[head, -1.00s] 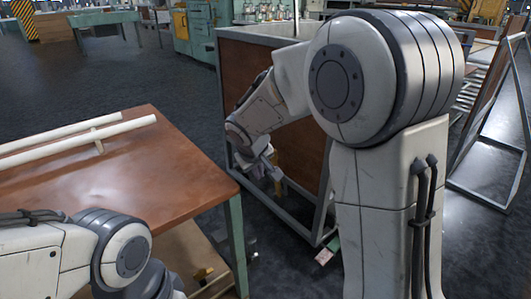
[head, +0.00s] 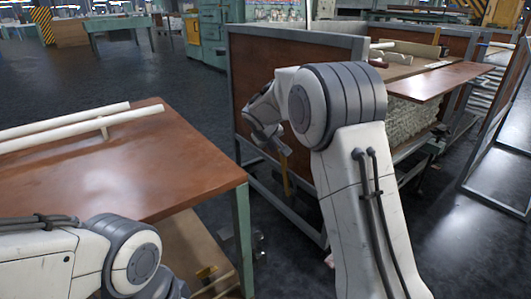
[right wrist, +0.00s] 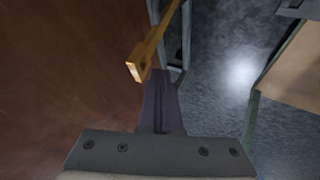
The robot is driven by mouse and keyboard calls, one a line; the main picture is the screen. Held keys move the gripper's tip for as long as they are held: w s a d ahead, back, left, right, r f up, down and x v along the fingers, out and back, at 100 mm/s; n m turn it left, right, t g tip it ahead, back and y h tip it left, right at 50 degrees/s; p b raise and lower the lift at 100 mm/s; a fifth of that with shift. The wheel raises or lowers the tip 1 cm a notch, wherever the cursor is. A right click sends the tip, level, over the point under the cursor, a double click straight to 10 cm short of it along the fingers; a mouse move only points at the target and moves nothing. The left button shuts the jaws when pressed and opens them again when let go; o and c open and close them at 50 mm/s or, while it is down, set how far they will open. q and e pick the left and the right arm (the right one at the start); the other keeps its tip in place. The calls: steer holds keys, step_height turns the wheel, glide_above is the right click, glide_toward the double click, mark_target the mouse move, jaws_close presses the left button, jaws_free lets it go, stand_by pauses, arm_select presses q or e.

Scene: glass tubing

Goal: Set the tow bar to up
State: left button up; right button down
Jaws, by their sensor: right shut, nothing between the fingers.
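The tow bar (head: 286,174) is a thin yellow bar at the near end of a brown-panelled, grey-framed cart (head: 290,50). In the head view it stands steeply, close to the panel, with its top near my right gripper (head: 279,147). In the right wrist view the bar's square end (right wrist: 140,66) lies just beyond and left of the fingertips (right wrist: 160,75). The right fingers are shut with nothing between them. I cannot tell whether they touch the bar. My left arm shows at the lower left of the head view; its gripper is out of frame.
A brown-topped table (head: 130,170) with green legs and white tubes (head: 80,130) stands at the left. A brown shelf and a stack of pale tubing (head: 410,125) lie behind my right arm. Dark floor (head: 150,75) is clear between table and back machines.

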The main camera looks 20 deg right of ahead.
steer(key=shift+w+d+r, duration=0.1)
steer(key=shift+w+d, duration=0.05)
steer(key=shift+d, duration=0.3)
steer(key=shift+w+d+r, duration=0.1)
steer(key=shift+w+d, duration=0.05)
steer(key=shift+d, duration=0.25)
steer(key=d+p, duration=0.2)
steer(key=w+d+r+p, duration=0.1)
steer(key=shift+w+d, duration=0.15)
steer(key=shift+d, duration=0.15)
steer(key=shift+f, duration=0.1)
steer(key=shift+a, duration=0.1)
